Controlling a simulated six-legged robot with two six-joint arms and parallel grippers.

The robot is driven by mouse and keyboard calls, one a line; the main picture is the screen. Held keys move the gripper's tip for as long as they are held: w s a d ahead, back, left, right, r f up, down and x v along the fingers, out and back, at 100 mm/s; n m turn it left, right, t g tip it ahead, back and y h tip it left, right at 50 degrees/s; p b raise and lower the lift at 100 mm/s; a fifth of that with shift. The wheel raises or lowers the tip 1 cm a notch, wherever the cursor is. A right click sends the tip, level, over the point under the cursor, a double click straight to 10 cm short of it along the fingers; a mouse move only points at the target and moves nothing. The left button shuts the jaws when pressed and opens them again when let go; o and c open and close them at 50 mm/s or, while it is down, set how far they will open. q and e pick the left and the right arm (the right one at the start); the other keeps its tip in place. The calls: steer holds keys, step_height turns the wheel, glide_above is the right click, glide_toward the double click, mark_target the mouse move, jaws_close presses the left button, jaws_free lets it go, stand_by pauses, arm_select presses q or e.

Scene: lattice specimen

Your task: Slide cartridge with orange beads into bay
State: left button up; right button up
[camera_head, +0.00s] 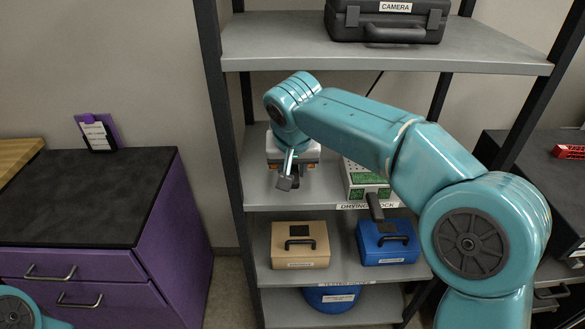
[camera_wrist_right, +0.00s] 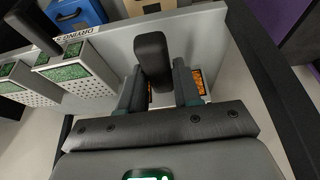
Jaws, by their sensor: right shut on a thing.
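My right gripper (camera_head: 288,172) is over the left part of the middle shelf, partly hidden by its own wrist. In the right wrist view the gripper (camera_wrist_right: 158,85) is shut on the dark upright handle (camera_wrist_right: 152,62) of a cartridge. Orange beads (camera_wrist_right: 197,80) show beside and between its fingers; most of that cartridge is hidden beneath the gripper. The label of the drying dock (camera_head: 367,206) is on the shelf's front edge. I cannot make out the bay or whether the cartridge is seated in it. My left gripper is not in view.
Two green-bead cartridges (camera_wrist_right: 78,76) stand to the left in the wrist view; one (camera_head: 365,178) shows in the head view. A tan case (camera_head: 300,235) and a blue case (camera_head: 386,235) are on the shelf below. A black camera case (camera_head: 388,15) is above. Dark shelf posts (camera_head: 222,110) flank the space.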

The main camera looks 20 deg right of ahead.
steer(key=shift+c, duration=0.5)
steer(key=o, duration=1.6)
steer(key=shift+p+v, duration=1.35)
steer(key=shift+v, duration=1.2)
steer(key=shift+s, duration=0.1)
